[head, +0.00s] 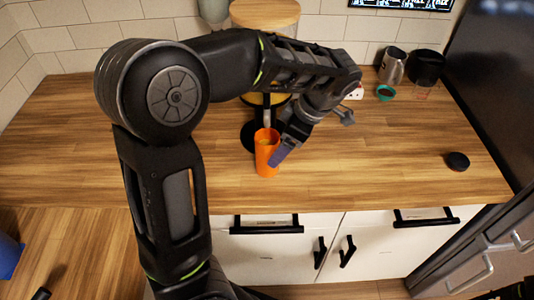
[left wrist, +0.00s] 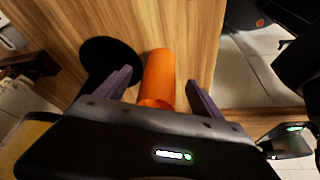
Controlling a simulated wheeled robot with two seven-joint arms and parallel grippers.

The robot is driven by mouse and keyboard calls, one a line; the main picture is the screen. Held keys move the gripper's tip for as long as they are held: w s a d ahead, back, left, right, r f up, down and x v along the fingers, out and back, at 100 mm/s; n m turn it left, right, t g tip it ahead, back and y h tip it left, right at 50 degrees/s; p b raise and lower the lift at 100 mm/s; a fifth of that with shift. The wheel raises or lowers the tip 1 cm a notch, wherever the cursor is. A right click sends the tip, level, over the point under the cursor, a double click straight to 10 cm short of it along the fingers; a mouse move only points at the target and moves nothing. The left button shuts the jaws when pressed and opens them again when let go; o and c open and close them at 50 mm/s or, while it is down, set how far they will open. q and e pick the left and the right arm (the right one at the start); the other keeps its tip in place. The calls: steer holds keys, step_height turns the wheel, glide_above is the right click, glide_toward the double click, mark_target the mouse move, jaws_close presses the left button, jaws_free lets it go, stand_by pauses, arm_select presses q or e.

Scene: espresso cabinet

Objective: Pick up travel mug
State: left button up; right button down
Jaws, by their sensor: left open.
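The travel mug, an orange cylinder (head: 266,160), stands on the wooden counter near its front edge in the head view. In the left wrist view the orange mug (left wrist: 157,80) lies between my two purple fingers, one on each side. My left gripper (head: 275,156) is open, with its fingers down at the mug's level; it also shows in the left wrist view (left wrist: 161,84). Some gap shows beside each finger there, so contact is not visible. One finger covers part of the mug's right side in the head view. My right gripper is not clearly seen.
A stand with a black round base (head: 248,136) is close behind the mug. A steel pitcher (head: 392,66), a black container (head: 427,67) and a small teal cup (head: 385,92) stand at the back right. A black puck (head: 458,161) lies on the right. The counter's left is clear.

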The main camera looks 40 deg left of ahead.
arm_select(q)
steer(key=shift+a+f, duration=0.1)
steer(key=shift+f, duration=0.2)
steer(key=shift+f, duration=0.1)
steer(key=p+x, duration=0.1)
steer(key=x, duration=0.3)
steer(key=shift+s+a+f+p, duration=0.15)
steer(key=shift+s+a+p, duration=0.05)
steer(key=shift+p, duration=0.2)
steer(key=shift+f, duration=0.3)
jaws_close()
stand_by(0.6)
steer(key=shift+r, duration=0.15)
